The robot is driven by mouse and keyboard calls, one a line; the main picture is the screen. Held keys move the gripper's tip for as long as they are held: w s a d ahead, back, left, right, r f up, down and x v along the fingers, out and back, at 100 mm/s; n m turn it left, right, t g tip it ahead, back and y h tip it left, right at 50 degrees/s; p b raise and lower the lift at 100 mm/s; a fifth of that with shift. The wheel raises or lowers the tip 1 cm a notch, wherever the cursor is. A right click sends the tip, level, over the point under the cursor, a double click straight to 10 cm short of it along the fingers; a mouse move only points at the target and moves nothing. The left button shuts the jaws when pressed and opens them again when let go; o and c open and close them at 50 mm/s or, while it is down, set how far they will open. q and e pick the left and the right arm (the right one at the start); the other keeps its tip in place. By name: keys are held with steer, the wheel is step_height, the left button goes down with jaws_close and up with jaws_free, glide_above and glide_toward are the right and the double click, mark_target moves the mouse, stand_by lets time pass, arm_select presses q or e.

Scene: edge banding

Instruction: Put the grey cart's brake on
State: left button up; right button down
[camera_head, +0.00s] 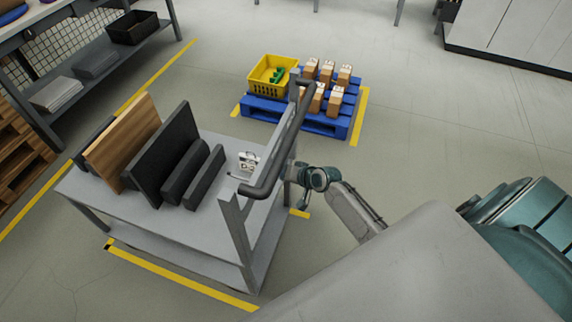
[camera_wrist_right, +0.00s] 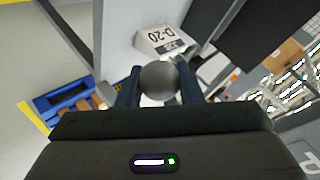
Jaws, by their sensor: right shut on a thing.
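The grey cart (camera_head: 130,205) stands at left in the head view, with a dark bar handle (camera_head: 278,150) at its right end. In the right wrist view a dark round knob (camera_wrist_right: 158,83) sits between the two fingers of my right gripper (camera_wrist_right: 160,76), which is shut on it. In the head view my right arm reaches the cart's handle end from the right, and its fingertips are hidden behind the frame. My left gripper is out of view.
A wooden panel (camera_head: 125,142) and several dark panels (camera_head: 160,152) stand on the cart. A blue pallet (camera_head: 320,124) with a yellow crate (camera_head: 263,82) and several boxes stands beyond it. A grey shelf (camera_head: 100,72) is at far left. Floor right of the pallet is clear.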

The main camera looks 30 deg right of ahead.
steer(key=shift+s+a+r+m+g+y+p, duration=0.55)
steer(key=shift+s+a+r+p, duration=0.2)
steer(key=shift+p, duration=0.45)
steer(key=shift+a, duration=0.1)
steer(key=c, duration=1)
jaws_free()
steer(key=b+v, duration=0.1)
steer(key=v, duration=0.9)
steer(key=shift+s+d+r, duration=0.2)
steer(key=shift+r, duration=0.05)
